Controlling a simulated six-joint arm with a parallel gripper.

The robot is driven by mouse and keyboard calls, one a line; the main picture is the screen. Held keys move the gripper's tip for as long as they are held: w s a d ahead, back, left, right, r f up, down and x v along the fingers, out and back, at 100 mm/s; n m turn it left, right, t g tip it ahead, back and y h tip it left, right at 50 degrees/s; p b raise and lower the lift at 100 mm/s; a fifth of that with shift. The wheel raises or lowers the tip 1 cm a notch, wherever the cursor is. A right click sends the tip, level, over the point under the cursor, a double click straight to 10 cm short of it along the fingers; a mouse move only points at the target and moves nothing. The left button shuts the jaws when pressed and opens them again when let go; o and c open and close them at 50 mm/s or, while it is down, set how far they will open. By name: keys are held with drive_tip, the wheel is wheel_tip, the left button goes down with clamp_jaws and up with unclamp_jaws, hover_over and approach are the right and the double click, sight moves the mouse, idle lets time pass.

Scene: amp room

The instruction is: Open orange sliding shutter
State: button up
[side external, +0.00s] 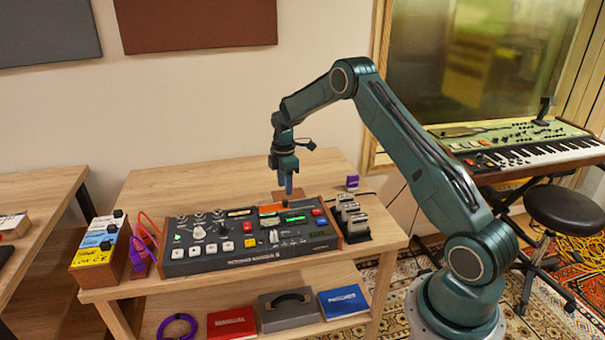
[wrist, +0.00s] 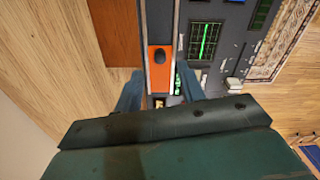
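The orange sliding shutter (wrist: 158,80) shows in the wrist view as an orange plate with a dark knob (wrist: 160,55), set in a pale-edged track. In the side view the orange shutter (side external: 271,209) is at the back of the dark control console (side external: 215,268). My gripper (wrist: 160,82) is open, with one finger on each side of the shutter in the wrist picture and nothing held. In the side view my gripper (side external: 286,190) points down just above the console's back edge. I cannot tell whether the fingers touch anything.
The console carries knobs, coloured buttons and lit green displays. A row of small metal pedals (side external: 350,217) stands at its right. The tabletop behind (side external: 190,190) is mostly clear.

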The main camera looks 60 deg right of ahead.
sight(285, 200)
drive_tip(key=shift+f, duration=2.8)
drive_tip(key=shift+c, duration=0.2)
clamp_jaws()
